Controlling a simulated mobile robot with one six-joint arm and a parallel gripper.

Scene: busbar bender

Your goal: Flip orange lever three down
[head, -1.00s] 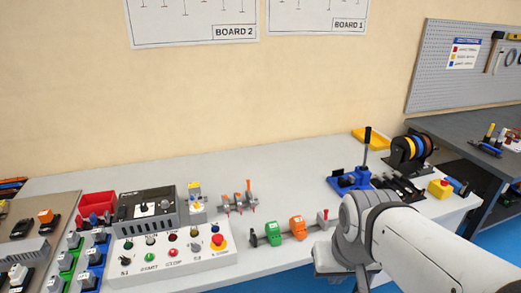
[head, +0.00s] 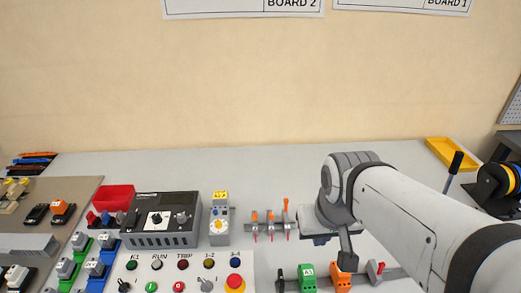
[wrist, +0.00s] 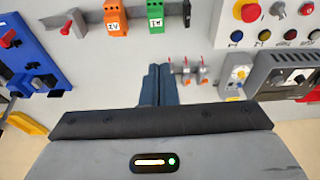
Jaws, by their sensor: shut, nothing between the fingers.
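Three small orange levers stand in a row on grey mounts: the left one (head: 254,216), the middle one (head: 270,216) and the right one (head: 286,205). The right lever's orange end reaches higher than the other two. Red tips show below them. My gripper (head: 318,241) is to the right of the row in the head view, mostly hidden by my wrist. In the wrist view its dark fingers (wrist: 157,78) are shut together and empty. I cannot read any lever numbers.
A timer-like module (head: 219,227) and a control panel with an emergency button (head: 235,283) stand left of the levers. The table behind the levers is clear.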

